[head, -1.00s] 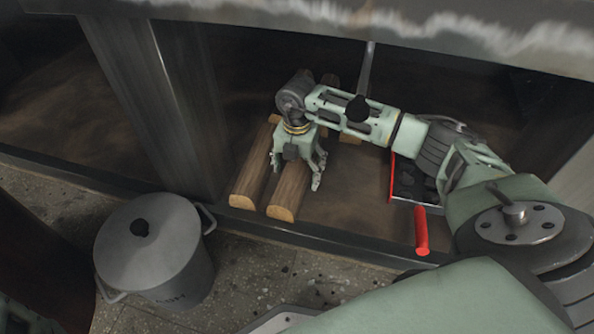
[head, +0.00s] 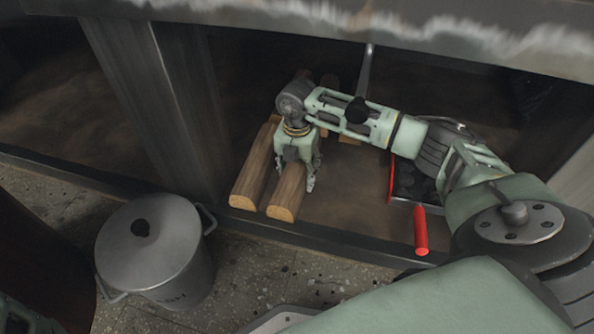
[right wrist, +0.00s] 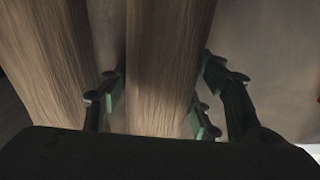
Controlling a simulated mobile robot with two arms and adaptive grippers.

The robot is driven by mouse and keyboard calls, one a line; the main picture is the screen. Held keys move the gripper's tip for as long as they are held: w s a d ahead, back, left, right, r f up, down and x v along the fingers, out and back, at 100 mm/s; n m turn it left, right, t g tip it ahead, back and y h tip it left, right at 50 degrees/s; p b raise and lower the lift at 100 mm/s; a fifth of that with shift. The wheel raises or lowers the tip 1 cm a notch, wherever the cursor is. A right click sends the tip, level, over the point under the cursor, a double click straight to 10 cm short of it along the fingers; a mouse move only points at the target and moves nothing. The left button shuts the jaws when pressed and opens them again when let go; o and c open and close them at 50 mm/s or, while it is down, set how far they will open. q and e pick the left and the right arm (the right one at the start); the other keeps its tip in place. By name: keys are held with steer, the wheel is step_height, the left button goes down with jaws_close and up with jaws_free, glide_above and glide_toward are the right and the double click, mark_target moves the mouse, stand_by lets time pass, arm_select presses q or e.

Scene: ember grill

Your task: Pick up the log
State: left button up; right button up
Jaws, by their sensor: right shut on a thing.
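Two split logs lie side by side on the shelf under the counter in the head view. My right gripper (head: 297,178) is above the right-hand log (head: 287,198), with its fingers down on either side of it. In the right wrist view this log (right wrist: 165,80) runs between the green finger pads (right wrist: 160,112), and the gripper is shut on it. The left-hand log (head: 252,180) lies close on the left and also shows in the right wrist view (right wrist: 50,60). The log appears to rest on the shelf.
More logs (head: 328,85) lie farther back, partly hidden by my arm. A red-handled pan or shovel (head: 421,232) with dark lumps lies to the right. A grey lidded pot (head: 150,245) stands on the floor at left. The counter edge (head: 400,30) overhangs, and a post (head: 165,110) stands left.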

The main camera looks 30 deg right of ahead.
steer(key=shift+w, duration=0.1)
jaws_close()
